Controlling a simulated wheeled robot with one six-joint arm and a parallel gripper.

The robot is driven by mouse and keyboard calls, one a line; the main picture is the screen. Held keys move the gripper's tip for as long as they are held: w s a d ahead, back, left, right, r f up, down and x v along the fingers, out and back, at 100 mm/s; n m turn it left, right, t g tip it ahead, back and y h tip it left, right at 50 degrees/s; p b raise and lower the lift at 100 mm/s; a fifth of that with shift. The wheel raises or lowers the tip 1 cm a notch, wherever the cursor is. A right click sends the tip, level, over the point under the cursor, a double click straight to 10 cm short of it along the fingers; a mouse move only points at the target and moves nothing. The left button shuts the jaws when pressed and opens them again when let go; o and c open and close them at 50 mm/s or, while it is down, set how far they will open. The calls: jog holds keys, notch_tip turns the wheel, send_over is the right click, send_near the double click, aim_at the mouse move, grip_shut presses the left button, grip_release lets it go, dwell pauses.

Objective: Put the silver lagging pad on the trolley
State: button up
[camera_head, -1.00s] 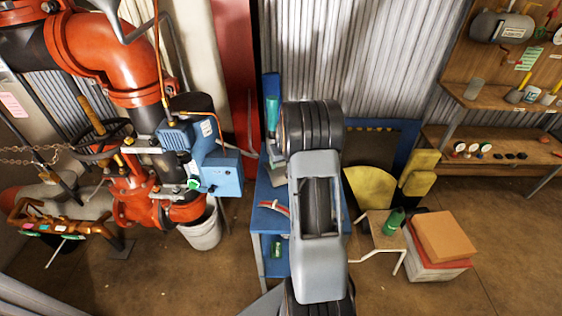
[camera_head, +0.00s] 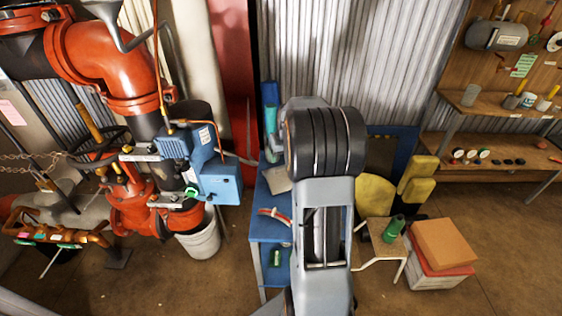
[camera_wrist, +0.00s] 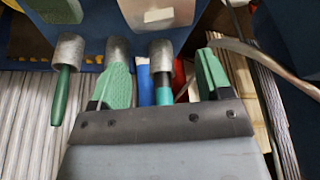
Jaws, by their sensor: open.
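The blue trolley (camera_head: 267,232) stands left of my arm in the head view, partly covered by it. A red and white curved item (camera_head: 274,214) and a pale flat piece (camera_head: 277,180) lie on its top. My gripper (camera_wrist: 160,75) is open in the wrist view, its two green fingertips apart with nothing clearly held. Beyond the fingers are silver cylinder ends, one with a green handle (camera_wrist: 60,95) and others near blue and red handles. I cannot pick out the silver lagging pad with certainty in either view. In the head view my arm hides the gripper.
A red valve and pipework with a blue box (camera_head: 217,182) stand at left, above a white bucket (camera_head: 198,238). A stool (camera_head: 388,247) bears a green bottle. Stacked boxes (camera_head: 440,250) and a wooden shelf (camera_head: 490,146) are at right. Floor is open at front right.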

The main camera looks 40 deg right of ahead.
jog(key=s+a+r+n, duration=0.1)
jog(key=s+a+r, duration=0.25)
jog(key=a, duration=0.45)
jog(key=s+a+r+n, duration=0.1)
jog(key=s+a+r, duration=0.25)
jog(key=a, duration=0.35)
jog(key=s+a+f+n, duration=0.1)
jog(key=s+a, duration=0.8)
jog(key=s, duration=0.2)
jog(key=shift+s+a+f+y, duration=0.2)
jog(key=shift+a+y, duration=0.05)
jog(key=shift+y, duration=0.15)
